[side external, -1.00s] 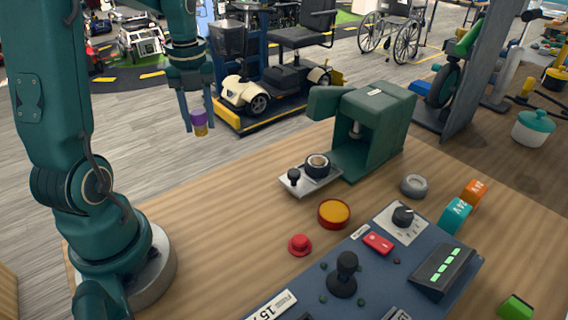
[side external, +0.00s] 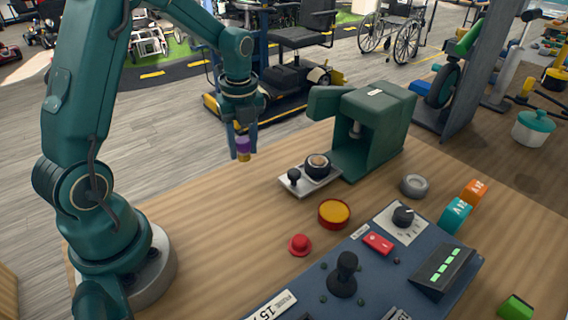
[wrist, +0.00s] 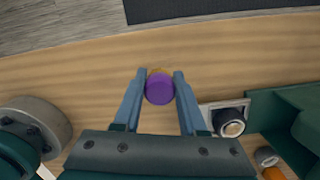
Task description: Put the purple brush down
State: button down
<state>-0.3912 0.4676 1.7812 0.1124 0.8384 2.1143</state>
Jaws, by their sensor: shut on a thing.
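The purple brush (side external: 243,144) is a small piece with a purple top and a yellow lower part. My gripper (side external: 243,151) is shut on it and holds it upright, with the fingers pointing down. In the side view it appears near the far edge of the wooden table; I cannot tell exactly how high above the top it is. In the wrist view the purple round top of the brush (wrist: 160,88) sits between my two blue fingertips, with a bit of yellow showing behind it.
Right of my gripper stand a metal plate (side external: 296,187) with a black knob and round cup, and a green press (side external: 375,130). Bare wood (side external: 215,215) is clear.

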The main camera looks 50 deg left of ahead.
aim_at(245, 160)
jog(key=shift+f, duration=2)
jog(key=shift+f, duration=0.1)
jog(key=shift+c, duration=2.3)
grip_release()
